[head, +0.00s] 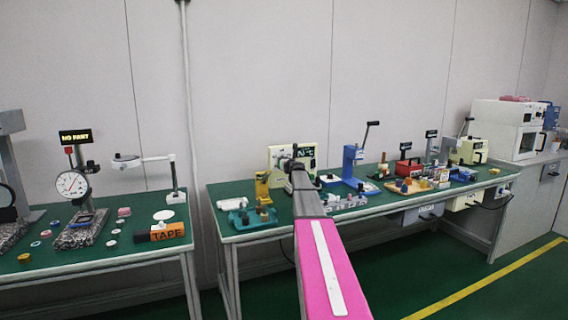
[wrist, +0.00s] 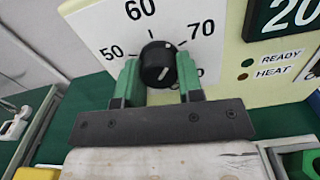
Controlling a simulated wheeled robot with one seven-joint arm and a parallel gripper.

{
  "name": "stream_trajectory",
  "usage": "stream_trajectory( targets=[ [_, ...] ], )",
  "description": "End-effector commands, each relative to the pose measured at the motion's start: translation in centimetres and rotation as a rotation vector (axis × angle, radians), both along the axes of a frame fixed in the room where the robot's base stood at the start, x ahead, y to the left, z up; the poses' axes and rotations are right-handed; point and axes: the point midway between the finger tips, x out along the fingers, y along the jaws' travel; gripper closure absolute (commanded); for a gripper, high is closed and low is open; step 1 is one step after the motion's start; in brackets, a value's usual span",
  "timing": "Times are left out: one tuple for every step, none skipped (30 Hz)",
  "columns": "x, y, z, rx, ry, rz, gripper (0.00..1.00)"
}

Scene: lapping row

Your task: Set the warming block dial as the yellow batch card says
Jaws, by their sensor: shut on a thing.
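The warming block's cream panel (head: 277,153) stands at the back of the green bench, partly hidden behind my arm. In the wrist view its black dial knob (wrist: 158,62) sits on a white scale (wrist: 98,31) with 50, 60 and 70 readable; a fourth number at lower right is mostly hidden. A pale mark shows on the knob's lower right face. My gripper (wrist: 157,80) has its green fingers shut on the knob, one on each side. The display (wrist: 283,17) reads 20, cut off at the picture's edge. I cannot make out a yellow batch card.
READY (wrist: 243,77) and HEAT (wrist: 241,90) lamps look dark beside the dial. A yellow stand (head: 262,186) and a teal tray (head: 238,219) are left of my arm. A blue press (head: 352,165) and small parts stand to the right.

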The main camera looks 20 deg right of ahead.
Motion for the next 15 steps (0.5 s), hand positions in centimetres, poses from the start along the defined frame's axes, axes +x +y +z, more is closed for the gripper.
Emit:
stream_trajectory(
  targets=[
    [-0.07, -0.02, -0.11, 0.044, 0.003, -0.001, 0.89],
    [-0.07, -0.01, -0.11, 0.071, 0.004, -0.001, 0.89],
    [-0.07, 0.00, -0.11, 0.107, 0.005, -0.001, 0.89],
    [-0.07, 0.01, -0.11, 0.133, 0.006, -0.001, 0.89],
    [-0.07, 0.02, -0.12, 0.159, 0.007, -0.001, 0.89],
    [-0.07, 0.03, -0.12, 0.192, 0.008, -0.001, 0.89],
    [-0.07, 0.03, -0.11, 0.215, 0.008, -0.001, 0.89],
    [-0.07, 0.04, -0.11, 0.238, 0.009, -0.001, 0.89],
    [-0.07, 0.05, -0.12, 0.267, 0.010, -0.001, 0.89],
    [-0.08, 0.05, -0.12, 0.289, 0.011, -0.001, 0.89],
    [-0.08, 0.06, -0.10, 0.308, 0.012, -0.001, 0.89],
    [-0.08, 0.07, -0.10, 0.333, 0.012, -0.001, 0.89],
    [-0.08, 0.07, -0.10, 0.351, 0.013, -0.001, 0.89],
    [-0.08, 0.08, -0.10, 0.367, 0.014, -0.001, 0.89],
    [-0.08, 0.08, -0.10, 0.386, 0.014, -0.001, 0.89]
  ],
)
